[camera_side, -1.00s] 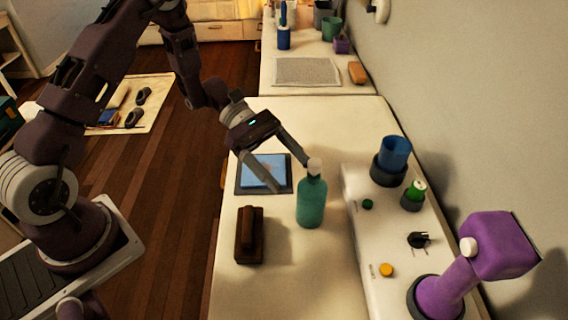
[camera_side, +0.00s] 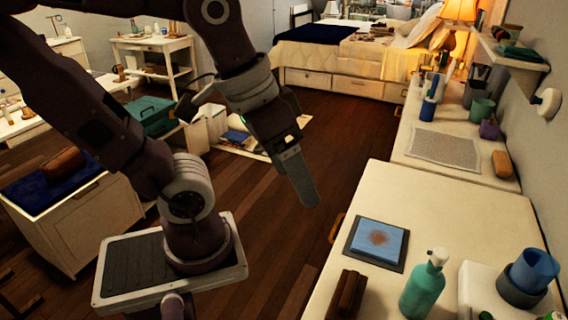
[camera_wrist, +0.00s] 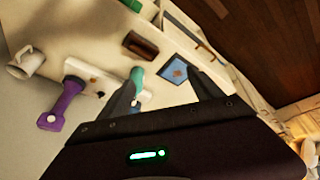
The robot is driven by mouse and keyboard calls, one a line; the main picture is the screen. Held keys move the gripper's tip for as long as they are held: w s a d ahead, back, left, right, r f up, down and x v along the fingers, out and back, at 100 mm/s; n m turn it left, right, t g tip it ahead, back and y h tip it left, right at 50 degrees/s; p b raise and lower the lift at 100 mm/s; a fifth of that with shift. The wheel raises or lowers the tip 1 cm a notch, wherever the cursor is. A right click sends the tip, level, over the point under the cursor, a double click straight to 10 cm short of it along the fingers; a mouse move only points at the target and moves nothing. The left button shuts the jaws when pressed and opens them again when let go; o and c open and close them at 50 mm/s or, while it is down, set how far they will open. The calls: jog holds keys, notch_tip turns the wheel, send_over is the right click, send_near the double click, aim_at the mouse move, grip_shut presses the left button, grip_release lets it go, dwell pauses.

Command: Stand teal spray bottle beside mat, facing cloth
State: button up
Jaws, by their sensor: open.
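The teal spray bottle (camera_side: 422,288) with a cream top (camera_side: 438,256) stands upright on the pale counter, right of the dark mat (camera_side: 374,260) and apart from it. I cannot tell which way its nozzle points. A blue cloth (camera_side: 378,238) with a brown stain lies flat on the mat. My gripper (camera_side: 304,192) is open and empty, above the floor to the left of the counter and well away from the bottle. In the wrist view my gripper (camera_wrist: 165,78) shows its two fingers spread, with the bottle (camera_wrist: 137,76) beyond the left one, partly hidden.
A brown brush (camera_side: 347,295) lies on the counter in front of the mat. A raised white panel at right holds a blue cup (camera_side: 534,270) in a dark holder. The purple fixture (camera_wrist: 65,100) shows in the wrist view. Open floor lies left of the counter.

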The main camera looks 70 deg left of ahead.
jog(key=shift+s+a+r+m+t+y, duration=0.25)
jog(key=shift+s+a+m+t+y, duration=0.1)
jog(key=shift+a+t, duration=0.15)
jog(key=shift+c, duration=0.6)
jog(key=shift+s+a, duration=0.1)
jog(key=shift+a, duration=0.1)
jog(key=c, duration=0.4)
jog(key=shift+c, duration=0.2)
jog(key=shift+r, duration=0.1)
